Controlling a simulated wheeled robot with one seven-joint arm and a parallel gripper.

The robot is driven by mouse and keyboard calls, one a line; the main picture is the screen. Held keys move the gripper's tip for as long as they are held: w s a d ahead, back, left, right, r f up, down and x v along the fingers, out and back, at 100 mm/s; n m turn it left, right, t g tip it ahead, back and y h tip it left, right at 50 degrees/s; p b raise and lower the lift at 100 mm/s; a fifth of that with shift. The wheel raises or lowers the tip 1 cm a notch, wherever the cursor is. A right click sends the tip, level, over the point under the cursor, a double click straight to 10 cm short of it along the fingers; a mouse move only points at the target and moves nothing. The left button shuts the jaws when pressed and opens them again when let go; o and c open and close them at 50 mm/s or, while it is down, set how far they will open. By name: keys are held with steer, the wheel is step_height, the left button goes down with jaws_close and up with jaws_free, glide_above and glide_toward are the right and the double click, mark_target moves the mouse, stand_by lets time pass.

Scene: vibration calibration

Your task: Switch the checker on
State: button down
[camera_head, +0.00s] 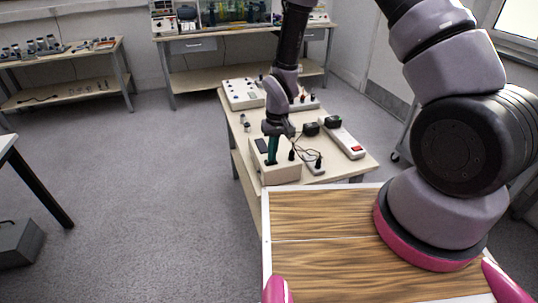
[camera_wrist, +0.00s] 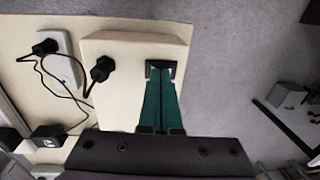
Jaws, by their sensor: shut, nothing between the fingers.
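The checker appears to be a cream box (camera_head: 281,174) on the near end of the narrow bench; it also shows in the wrist view (camera_wrist: 120,100). A dark rectangular frame, apparently its switch (camera_wrist: 161,64), is on its top face. My gripper (camera_head: 271,160) points down over the box with its green fingers together and empty. In the wrist view the fingertips (camera_wrist: 161,74) overlap the dark frame and hide part of it. I cannot tell whether they touch it. A black plug (camera_wrist: 100,69) stands in the box's top, beside the switch.
A white power strip with a red switch (camera_head: 357,149) lies right of the box. A black cable (camera_wrist: 66,88) joins the plug to a white socket piece (camera_wrist: 56,68). Black adapters sit nearby. A control panel (camera_head: 240,93) stands farther back on the bench (camera_head: 233,125).

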steer(key=shift+d, duration=0.1)
step_height(320, 180, up, 14)
steer(key=d, duration=0.1)
steer(key=shift+w+d, duration=0.25)
steer(key=shift+d, duration=0.05)
stand_by(0.3)
steer(key=shift+s+a, duration=0.25)
steer(key=shift+a, duration=0.5)
steer(key=shift+f, duration=0.1)
steer(key=f, duration=0.4)
steer(key=a+f, duration=0.1)
steer(key=f, duration=0.8)
steer(key=shift+s+a+f, duration=0.25)
steer(key=shift+a+f, duration=0.05)
steer(key=shift+f, duration=0.1)
